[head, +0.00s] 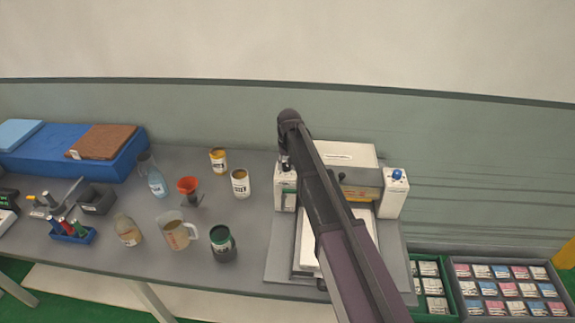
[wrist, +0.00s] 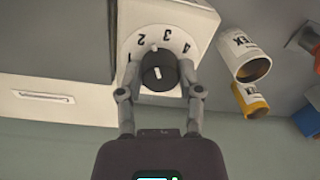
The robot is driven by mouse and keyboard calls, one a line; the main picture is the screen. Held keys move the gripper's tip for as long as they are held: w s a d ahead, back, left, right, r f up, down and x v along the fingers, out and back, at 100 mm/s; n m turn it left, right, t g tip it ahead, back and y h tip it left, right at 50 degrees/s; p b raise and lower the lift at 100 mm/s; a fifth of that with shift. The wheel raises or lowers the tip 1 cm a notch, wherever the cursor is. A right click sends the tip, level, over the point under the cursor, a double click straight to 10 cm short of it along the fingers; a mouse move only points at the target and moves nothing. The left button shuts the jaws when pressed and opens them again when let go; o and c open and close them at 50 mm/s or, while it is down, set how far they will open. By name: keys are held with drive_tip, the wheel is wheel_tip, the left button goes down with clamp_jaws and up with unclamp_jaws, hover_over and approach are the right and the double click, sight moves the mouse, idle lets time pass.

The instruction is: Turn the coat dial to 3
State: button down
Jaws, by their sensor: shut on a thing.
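The coat dial (wrist: 158,72) is a black round knob on a white plate with the digits 1, 2, 3 and 4 around it. In the wrist view a white line shows on its face, and a small white mark at its edge lies between the 2 and the 3. My gripper (wrist: 160,84) has one finger on each side of the knob and is shut on it. In the head view my gripper (head: 285,163) is above the left white post (head: 285,193) of the coating machine (head: 345,154). There the arm covers much of the machine and the dial is hard to make out.
A blue knob (head: 397,174) tops the machine's right post. Crates of small boxes (head: 505,287) are at the lower right.

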drive_tip(key=m, duration=0.5)
idle(0.4)
drive_tip(key=shift+c, duration=1.3)
unclamp_jaws()
